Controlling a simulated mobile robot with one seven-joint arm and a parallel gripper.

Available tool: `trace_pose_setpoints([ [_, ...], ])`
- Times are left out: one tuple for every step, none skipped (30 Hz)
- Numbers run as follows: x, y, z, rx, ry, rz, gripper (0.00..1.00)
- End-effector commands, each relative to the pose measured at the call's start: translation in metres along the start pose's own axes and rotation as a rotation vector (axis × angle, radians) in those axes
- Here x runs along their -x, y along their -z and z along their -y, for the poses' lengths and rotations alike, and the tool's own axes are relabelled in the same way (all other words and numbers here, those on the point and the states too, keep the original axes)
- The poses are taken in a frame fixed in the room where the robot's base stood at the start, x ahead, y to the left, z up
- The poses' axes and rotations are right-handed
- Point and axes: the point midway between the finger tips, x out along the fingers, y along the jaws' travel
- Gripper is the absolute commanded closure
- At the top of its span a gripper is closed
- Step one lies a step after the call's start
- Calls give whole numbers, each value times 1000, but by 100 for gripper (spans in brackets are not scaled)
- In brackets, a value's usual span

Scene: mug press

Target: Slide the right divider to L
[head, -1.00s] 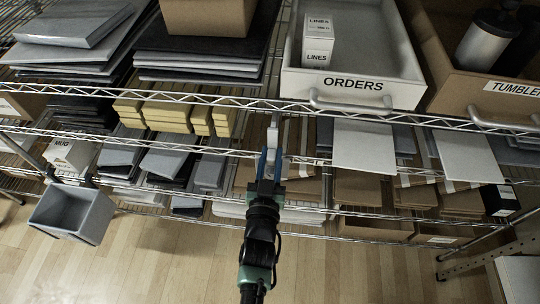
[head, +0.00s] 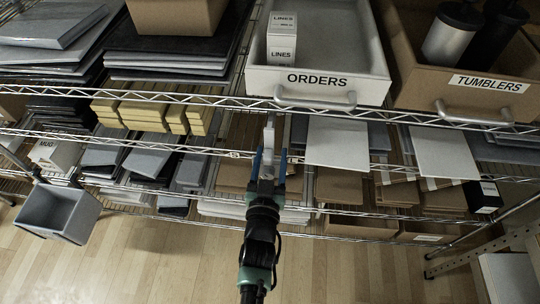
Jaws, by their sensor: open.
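My gripper (head: 269,158) is in front of the shelf level below the orders tray. Its two blue fingers stand apart and point into the shelf. A narrow pale upright piece (head: 269,133) shows between and just beyond the fingertips. It may be the end of the right divider, but I cannot tell for certain. I cannot tell whether the fingers touch it. No mark reading L alone is legible; a white box marked LINES (head: 282,38) stands in the orders tray.
The white ORDERS tray (head: 375,62) and the TUMBLERS box (head: 420,85) are above. Yellow blocks (head: 152,113) are left of the gripper, pale flat panels (head: 338,145) right. Wire shelf edges cross the view. A grey bin (head: 58,212) hangs at lower left.

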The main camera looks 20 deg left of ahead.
Motion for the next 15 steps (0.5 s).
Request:
trace_pose_setpoints([
  [0, 0, 1, 0, 2, 0, 43],
  [0, 0, 1, 0, 2, 0, 43],
  [0, 0, 2, 0, 3, 0, 43],
  [1, 0, 2, 0, 3, 0, 43],
  [2, 0, 2, -1, 4, 1, 43],
  [4, -1, 2, -1, 4, 1, 43],
  [6, -1, 2, -2, 4, 1, 43],
  [9, -1, 3, -2, 5, 1, 43],
  [14, -2, 3, -1, 5, 2, 43],
  [18, -2, 3, -1, 5, 1, 43],
  [23, -2, 3, -1, 5, 2, 43],
  [30, -2, 2, 0, 4, 2, 43],
  [36, -2, 3, -1, 4, 3, 43],
  [42, -2, 3, -1, 4, 3, 43],
  [49, -2, 3, -1, 5, 3, 43],
])
